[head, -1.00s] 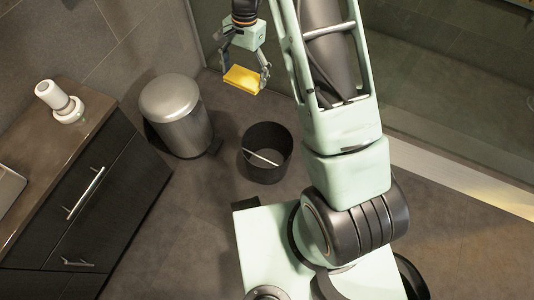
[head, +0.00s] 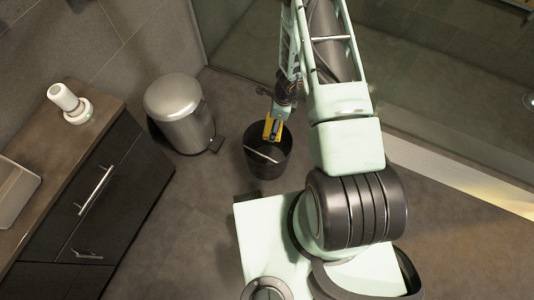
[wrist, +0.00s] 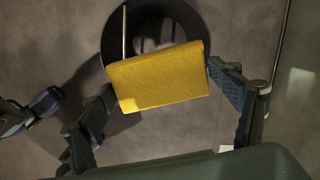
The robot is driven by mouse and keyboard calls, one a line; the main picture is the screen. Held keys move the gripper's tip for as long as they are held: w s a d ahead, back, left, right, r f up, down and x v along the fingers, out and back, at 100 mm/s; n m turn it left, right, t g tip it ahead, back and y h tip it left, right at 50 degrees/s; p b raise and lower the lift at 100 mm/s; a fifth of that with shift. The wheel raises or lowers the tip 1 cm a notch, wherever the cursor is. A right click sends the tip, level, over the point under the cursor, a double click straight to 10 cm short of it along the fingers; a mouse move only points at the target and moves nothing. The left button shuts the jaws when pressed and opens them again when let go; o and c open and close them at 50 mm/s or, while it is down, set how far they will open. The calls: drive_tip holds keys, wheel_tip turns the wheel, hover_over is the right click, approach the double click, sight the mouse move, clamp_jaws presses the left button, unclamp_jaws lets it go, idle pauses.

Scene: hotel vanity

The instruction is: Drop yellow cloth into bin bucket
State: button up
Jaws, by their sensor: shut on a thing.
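The yellow cloth (wrist: 158,77) looks like a flat folded block in the wrist view. It lies between the fingers of my gripper (wrist: 165,95), which is shut on it. In the head view, the yellow cloth (head: 267,127) shows as a small strip beside my gripper (head: 273,131), at the far rim of the bin bucket. The black, round, open bin bucket (head: 267,168) stands on the floor with a light stick across its inside. In the wrist view, the cloth covers part of the bucket (wrist: 190,17). The exact height of the cloth above the rim is unclear.
A metal pedal bin (head: 180,112) stands on the floor left of the bucket. A glass panel (head: 235,35) rises behind. The floor in front of the bucket is clear.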

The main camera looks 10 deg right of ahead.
wheel_tip(320, 180, down, 6)
drive_tip(key=b, duration=0.3)
drive_tip(key=shift+r+b, duration=0.2)
drive_tip(key=shift+b, duration=0.15)
drive_tip(key=o, duration=1.3)
drive_tip(key=r, duration=0.4)
drive_tip(key=d+r, duration=0.1)
drive_tip(key=r, duration=0.7)
drive_tip(key=shift+s+d, duration=0.3)
